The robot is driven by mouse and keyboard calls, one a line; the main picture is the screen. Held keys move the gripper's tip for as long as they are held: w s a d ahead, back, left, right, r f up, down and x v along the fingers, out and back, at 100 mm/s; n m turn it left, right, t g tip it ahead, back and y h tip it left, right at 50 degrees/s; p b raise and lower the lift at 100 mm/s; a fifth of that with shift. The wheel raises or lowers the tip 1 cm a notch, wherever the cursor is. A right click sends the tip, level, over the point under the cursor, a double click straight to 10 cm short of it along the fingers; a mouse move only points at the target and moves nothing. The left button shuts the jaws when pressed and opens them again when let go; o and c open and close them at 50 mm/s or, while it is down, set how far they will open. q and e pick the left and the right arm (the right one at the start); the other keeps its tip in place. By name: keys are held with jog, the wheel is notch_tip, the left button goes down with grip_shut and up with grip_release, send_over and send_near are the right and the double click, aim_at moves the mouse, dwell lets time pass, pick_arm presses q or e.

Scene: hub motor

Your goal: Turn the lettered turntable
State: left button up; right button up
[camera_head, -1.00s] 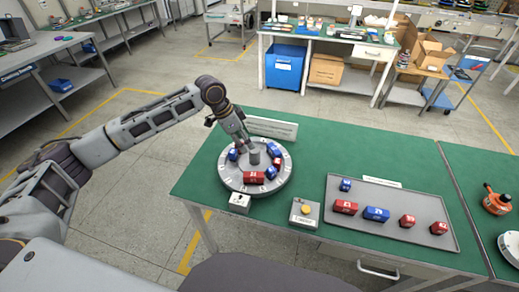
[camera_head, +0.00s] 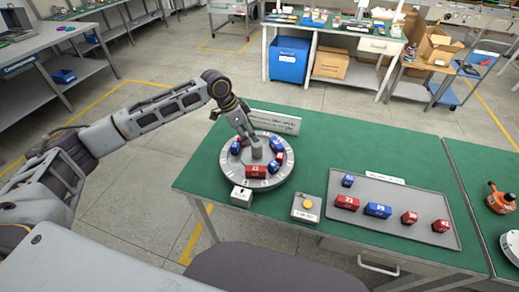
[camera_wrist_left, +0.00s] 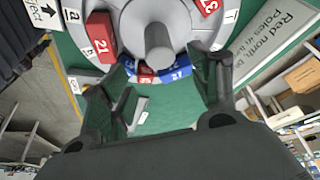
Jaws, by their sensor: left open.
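My left gripper (camera_head: 252,139) is above the turntable at the back of the post. In the left wrist view my left gripper (camera_wrist_left: 165,95) is open with nothing between its fingers, and the post (camera_wrist_left: 159,42) stands beyond the fingertips. Whether a finger touches a block is not clear. My right gripper does not show.
A grey tray (camera_head: 395,228) with several red and blue blocks lies to the right. A box with a yellow button (camera_head: 307,204) and a small white box (camera_head: 241,196) stand at the front. A sign (camera_head: 273,122) stands behind the turntable.

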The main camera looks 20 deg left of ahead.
aim_at(260, 149)
pick_arm(q)
jog(key=x, duration=1.1)
jog(key=shift+f, duration=0.25)
jog(key=shift+c, duration=0.2)
grip_shut()
